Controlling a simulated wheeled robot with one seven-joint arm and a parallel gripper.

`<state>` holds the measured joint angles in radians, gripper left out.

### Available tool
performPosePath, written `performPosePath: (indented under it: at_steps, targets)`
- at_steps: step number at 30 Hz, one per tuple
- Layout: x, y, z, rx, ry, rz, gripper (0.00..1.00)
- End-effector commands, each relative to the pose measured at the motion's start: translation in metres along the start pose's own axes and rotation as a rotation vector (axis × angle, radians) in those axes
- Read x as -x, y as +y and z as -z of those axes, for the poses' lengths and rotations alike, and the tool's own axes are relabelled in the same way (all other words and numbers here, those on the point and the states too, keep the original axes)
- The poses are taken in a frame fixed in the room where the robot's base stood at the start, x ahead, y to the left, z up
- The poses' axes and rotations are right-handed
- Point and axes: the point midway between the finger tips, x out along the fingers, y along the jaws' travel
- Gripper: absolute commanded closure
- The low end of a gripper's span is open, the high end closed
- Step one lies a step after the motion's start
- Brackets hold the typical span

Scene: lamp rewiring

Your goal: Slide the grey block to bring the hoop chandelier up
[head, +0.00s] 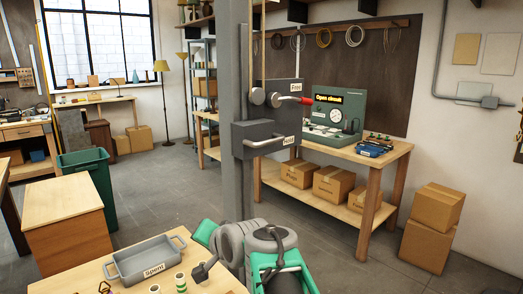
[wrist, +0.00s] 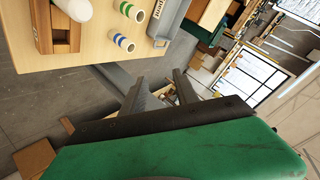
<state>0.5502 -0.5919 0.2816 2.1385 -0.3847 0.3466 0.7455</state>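The grey block (head: 265,136) sits against the upright grey post (head: 234,190) in the head view. It has a pale bar handle on its front and a small label I cannot read surely. Ropes run down above it. My gripper (wrist: 158,88) shows in the wrist view with its two dark fingers apart and nothing between them. It is away from the block. In the head view my arm fills the bottom middle, below the block, and the fingertips cannot be made out. The hoop chandelier is not in view.
Above the block is a bracket with a red-handled lever (head: 297,99) and a label reading "Free". A wooden table with a grey tray (head: 146,260) and striped cylinders stands at lower left. Behind the post is a workbench (head: 390,158) with a green "Open circuit" panel (head: 333,115).

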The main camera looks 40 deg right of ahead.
Motion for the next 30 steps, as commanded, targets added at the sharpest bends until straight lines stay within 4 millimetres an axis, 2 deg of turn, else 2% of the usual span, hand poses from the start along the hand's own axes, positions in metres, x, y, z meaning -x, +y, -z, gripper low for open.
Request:
performPosePath:
  at_steps: [1,3,6,9,12,14,24,30]
  targets:
    - [0.005,0.009,0.055,-0.173,0.132,0.075,0.64]
    - [0.030,0.009,0.127,-0.400,0.285,0.229,0.64]
    - [0.077,0.013,0.198,-0.625,0.419,0.437,0.64]
    - [0.113,0.016,0.234,-0.743,0.476,0.579,0.64]
    - [0.128,0.016,0.249,-0.792,0.491,0.644,0.64]
    - [0.126,0.013,0.255,-0.799,0.490,0.653,0.64]
    - [0.083,-0.008,0.292,-0.797,0.490,0.649,0.64]
    - [0.076,-0.010,0.297,-0.796,0.493,0.648,0.64]
